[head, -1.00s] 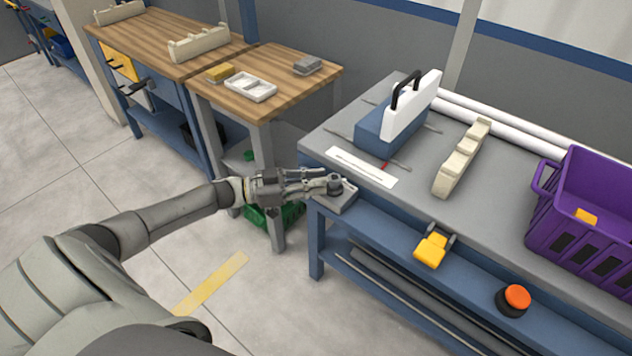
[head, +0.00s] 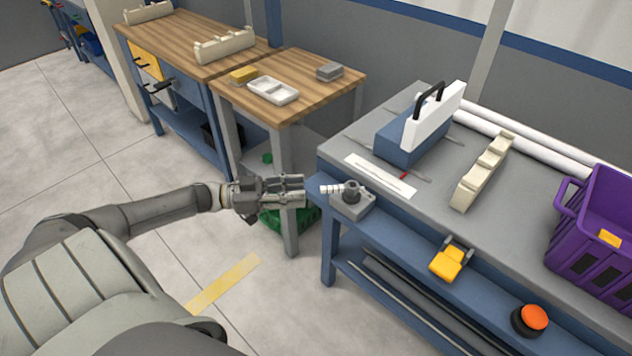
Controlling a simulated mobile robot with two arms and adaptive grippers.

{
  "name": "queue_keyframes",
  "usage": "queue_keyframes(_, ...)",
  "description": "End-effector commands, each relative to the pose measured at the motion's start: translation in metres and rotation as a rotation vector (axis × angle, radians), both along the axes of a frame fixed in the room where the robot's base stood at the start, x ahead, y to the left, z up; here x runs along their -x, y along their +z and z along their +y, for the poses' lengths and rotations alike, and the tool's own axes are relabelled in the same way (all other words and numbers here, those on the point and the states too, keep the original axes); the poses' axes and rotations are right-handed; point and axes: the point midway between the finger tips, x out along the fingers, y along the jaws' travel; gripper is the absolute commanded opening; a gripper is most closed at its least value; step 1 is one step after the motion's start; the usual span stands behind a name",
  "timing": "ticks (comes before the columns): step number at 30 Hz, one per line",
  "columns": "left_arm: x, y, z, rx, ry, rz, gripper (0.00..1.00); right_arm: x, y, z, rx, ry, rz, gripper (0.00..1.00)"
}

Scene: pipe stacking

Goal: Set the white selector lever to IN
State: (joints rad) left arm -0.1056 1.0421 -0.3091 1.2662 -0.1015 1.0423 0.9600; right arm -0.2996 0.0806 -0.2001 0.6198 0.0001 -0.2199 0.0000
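The white selector lever (head: 331,189) is a short ridged handle. It points left from a dark round hub on a small grey box (head: 352,207) at the left front corner of the grey workbench. IN or other markings are too small to read. My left gripper (head: 303,191) is just left of the lever's tip, level with it and pointing at it. Its fingers look parted and empty, with a small gap between them and the lever. My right gripper is not in view.
The grey workbench (head: 437,192) carries a blue box with a white panel (head: 433,118), a cream notched rack (head: 483,172) and a purple crate (head: 598,232). A yellow switch (head: 448,262) and an orange button (head: 534,317) are along its front. A wooden table (head: 300,105) stands behind my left gripper.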

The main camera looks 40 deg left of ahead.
Motion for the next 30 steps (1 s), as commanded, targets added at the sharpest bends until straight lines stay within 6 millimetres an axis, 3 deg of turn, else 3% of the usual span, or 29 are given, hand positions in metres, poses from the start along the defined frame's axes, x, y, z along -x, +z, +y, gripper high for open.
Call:
queue_keyframes(7, 0.017, 0.000, 0.019, -0.001, 0.000, 0.000, 0.35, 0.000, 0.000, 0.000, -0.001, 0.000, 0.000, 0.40)
queue_keyframes(25, 0.018, 0.000, 0.020, 0.000, 0.000, 0.000, 0.35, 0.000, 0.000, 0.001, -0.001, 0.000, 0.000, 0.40)
queue_keyframes(28, 0.017, -0.010, 0.022, -0.004, 0.036, 0.007, 0.35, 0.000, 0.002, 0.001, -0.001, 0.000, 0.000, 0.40)
queue_keyframes(30, 0.014, -0.031, 0.028, -0.021, 0.109, 0.022, 0.35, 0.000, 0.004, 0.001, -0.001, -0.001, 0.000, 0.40)
